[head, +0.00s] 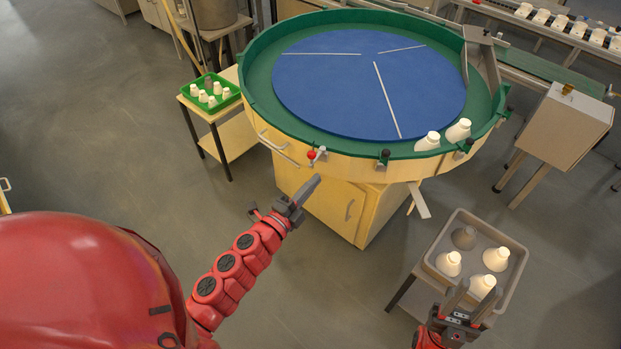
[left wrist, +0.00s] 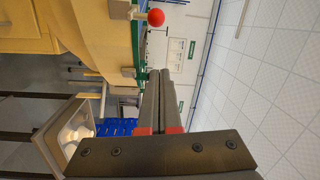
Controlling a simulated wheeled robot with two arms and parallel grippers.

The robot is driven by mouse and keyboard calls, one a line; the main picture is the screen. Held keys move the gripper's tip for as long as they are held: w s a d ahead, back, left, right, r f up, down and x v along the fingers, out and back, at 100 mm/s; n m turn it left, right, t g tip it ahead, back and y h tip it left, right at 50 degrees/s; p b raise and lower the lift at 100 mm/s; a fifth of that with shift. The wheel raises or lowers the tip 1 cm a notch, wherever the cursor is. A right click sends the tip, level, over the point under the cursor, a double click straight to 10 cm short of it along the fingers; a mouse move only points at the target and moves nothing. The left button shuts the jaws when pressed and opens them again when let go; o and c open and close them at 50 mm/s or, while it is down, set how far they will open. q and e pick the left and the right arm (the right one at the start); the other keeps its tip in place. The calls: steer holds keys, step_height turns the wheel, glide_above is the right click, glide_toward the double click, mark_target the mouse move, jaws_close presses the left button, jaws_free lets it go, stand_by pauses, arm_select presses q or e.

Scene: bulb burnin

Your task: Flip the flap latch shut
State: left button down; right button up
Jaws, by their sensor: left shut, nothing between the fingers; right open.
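A small lever with a red ball knob (head: 311,154), which looks like the flap latch, sits on the outer wooden rim of the round table (head: 345,165). In the left wrist view the red knob (left wrist: 156,17) is at the top, above my fingertips and apart from them. My left gripper (head: 316,180) is shut and empty, just below the lever and in front of the rim. Its closed fingers also show in the left wrist view (left wrist: 160,74). A pale flap-like plate (head: 419,200) hangs under the rim to the right. My right gripper (head: 471,291) is open at the grey tray's front edge.
The grey tray (head: 492,222) holds several bulbs, near my right gripper. Black-knobbed fittings (head: 384,156) and a curved handle (head: 277,150) line the rim. A green crate (head: 234,88) of bulbs stands left.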

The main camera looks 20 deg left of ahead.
arm_select(q)
steer(key=w+a+p, duration=0.1)
steer(key=w+p, duration=0.1)
steer(key=w, duration=0.5)
steer(key=shift+w+a+f+p, duration=0.15)
steer(key=shift+a+p, duration=0.2)
steer(key=shift+a, duration=0.05)
